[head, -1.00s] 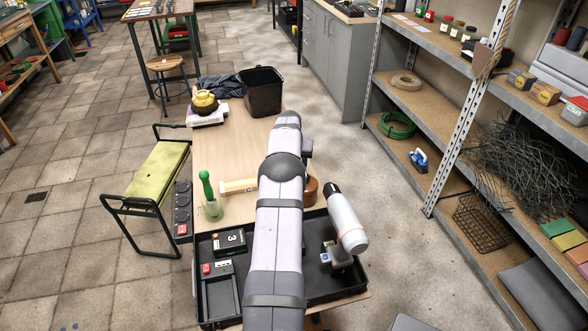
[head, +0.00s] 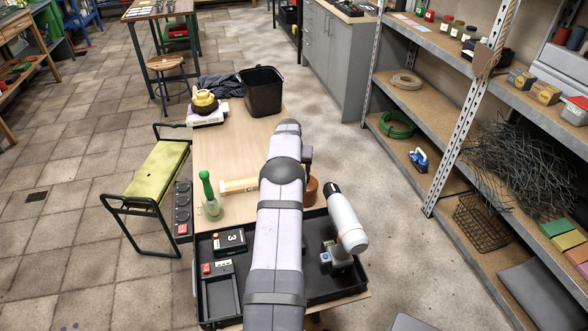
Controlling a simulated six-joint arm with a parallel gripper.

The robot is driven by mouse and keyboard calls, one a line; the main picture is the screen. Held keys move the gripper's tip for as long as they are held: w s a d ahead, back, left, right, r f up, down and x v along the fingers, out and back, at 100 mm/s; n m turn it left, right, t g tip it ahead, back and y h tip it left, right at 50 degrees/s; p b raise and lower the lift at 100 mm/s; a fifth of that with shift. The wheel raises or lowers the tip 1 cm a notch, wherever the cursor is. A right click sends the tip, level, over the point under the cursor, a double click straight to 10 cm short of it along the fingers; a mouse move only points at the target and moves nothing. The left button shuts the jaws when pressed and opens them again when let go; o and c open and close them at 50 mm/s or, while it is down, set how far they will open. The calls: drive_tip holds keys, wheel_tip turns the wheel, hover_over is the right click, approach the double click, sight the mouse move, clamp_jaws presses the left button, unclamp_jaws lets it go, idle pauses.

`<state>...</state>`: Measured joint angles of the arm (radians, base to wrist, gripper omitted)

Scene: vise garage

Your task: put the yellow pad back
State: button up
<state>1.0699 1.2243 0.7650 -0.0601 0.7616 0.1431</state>
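A thin yellow pad (head: 566,241) lies on the right-hand shelf unit, between a green pad (head: 556,227) and a reddish-orange pad (head: 578,254). A long yellow-green cushion (head: 158,168) lies on a black-framed bench left of the worktable. I cannot tell which of these the task means. My arm reaches forward over the worktable, its far end near the table's middle. My gripper is hidden by the arm, so I cannot see its fingers or whether it holds anything.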

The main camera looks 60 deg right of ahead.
drive_tip(key=shift+r, duration=0.1)
drive_tip(key=shift+v, duration=0.75)
drive_tip(key=b+v, duration=0.1)
drive_tip(key=v, duration=0.9)
drive_tip(key=shift+r, duration=0.3)
drive_tip(key=shift+a, duration=0.1)
drive_tip(key=w+a+n+y, duration=0.1)
drive_tip(key=w+a+n, duration=0.25)
drive_tip(key=a, duration=1.05)
drive_tip(key=w+a+n+y, duration=0.2)
drive_tip(key=w+a, duration=0.2)
drive_tip(key=a, duration=1.1)
drive_tip(key=s+a+n+g, duration=0.1)
drive_tip(key=s+a+n, duration=0.15)
drive_tip(key=a, duration=0.55)
drive_tip(key=s+a+n, duration=0.2)
drive_tip(key=s+a, duration=0.1)
drive_tip(key=a, duration=0.6)
drive_tip(key=s+a+f+n+y, duration=0.1)
drive_tip(key=s+a+f+n, duration=0.1)
drive_tip(key=s+a, duration=0.7)
drive_tip(key=shift+s+a+f+n+g, duration=0.35)
drive_tip(key=shift+s+n+g, duration=0.1)
drive_tip(key=shift+n, duration=0.25)
